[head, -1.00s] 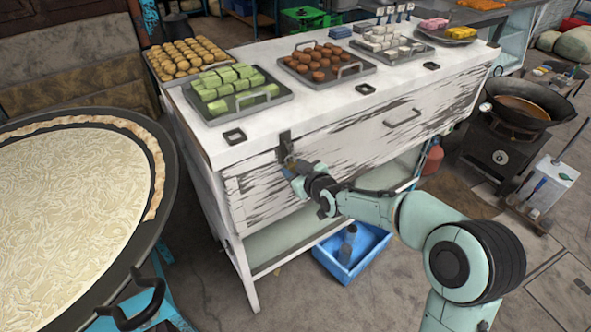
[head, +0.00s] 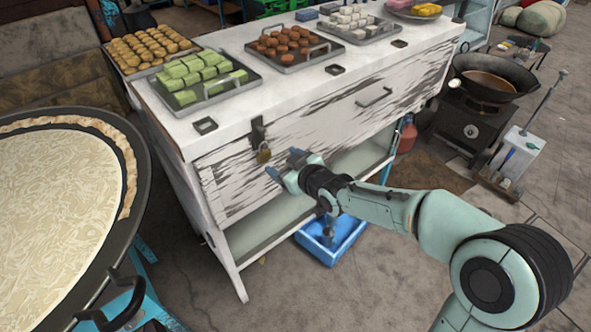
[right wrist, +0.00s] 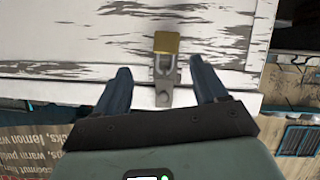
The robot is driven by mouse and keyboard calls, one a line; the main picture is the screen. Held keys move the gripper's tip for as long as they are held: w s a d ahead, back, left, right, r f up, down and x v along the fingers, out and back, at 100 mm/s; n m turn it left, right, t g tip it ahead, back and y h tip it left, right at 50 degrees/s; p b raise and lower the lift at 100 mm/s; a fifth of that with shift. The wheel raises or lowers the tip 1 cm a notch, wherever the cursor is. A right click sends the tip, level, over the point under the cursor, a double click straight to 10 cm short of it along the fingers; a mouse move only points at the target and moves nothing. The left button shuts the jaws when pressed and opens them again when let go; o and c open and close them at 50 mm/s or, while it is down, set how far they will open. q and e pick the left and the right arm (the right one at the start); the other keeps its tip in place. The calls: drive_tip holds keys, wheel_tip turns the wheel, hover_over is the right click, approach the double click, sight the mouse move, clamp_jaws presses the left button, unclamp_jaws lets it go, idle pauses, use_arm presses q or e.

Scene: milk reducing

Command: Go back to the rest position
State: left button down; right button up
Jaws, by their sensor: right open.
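My right gripper (head: 283,163) is in front of the white worn cabinet (head: 322,122), low and right of a brass padlock (head: 264,154) that hangs on a dark hasp (head: 257,131). In the right wrist view the two fingers of the right gripper (right wrist: 162,85) are spread apart with nothing between the tips. The padlock (right wrist: 167,42) shows there beyond the fingers, attached to the hasp (right wrist: 164,80) and apart from the gripper. My left gripper is not in view.
Trays of green blocks (head: 200,78), brown sweets (head: 290,42) and pale cubes stand on the cabinet top. A large pan (head: 50,200) is at left. A wok (head: 490,80) on a stove is at right. A blue crate (head: 345,245) lies below.

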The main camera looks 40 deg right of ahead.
drive_tip(key=v, duration=0.6)
drive_tip(key=s+a+f+m+g+y+p, duration=0.1)
drive_tip(key=a+f+g, duration=0.25)
drive_tip(key=f, duration=0.95)
drive_tip(key=s+a+f+m+g+y+p, duration=0.1)
drive_tip(key=s+a+f+m+g, duration=0.2)
drive_tip(key=f, duration=1)
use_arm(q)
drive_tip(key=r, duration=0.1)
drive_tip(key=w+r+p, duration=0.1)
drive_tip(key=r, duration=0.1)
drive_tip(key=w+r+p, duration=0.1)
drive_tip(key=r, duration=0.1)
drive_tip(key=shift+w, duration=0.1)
use_arm(e)
drive_tip(key=s+a+f+m+g+y, duration=0.1)
drive_tip(key=s+a+f+g, duration=0.3)
drive_tip(key=s+f, duration=0.5)
drive_tip(key=s+a+f+m+g, duration=0.1)
drive_tip(key=s+a+f+g, duration=0.3)
drive_tip(key=s, duration=0.9)
drive_tip(key=a+f, duration=0.3)
drive_tip(key=f, duration=0.1)
drive_tip(key=shift+s+a+f+y, duration=0.15)
drive_tip(key=shift+a+f+y, duration=0.05)
drive_tip(key=shift+f+y, duration=0.2)
drive_tip(key=shift+r, duration=0.1)
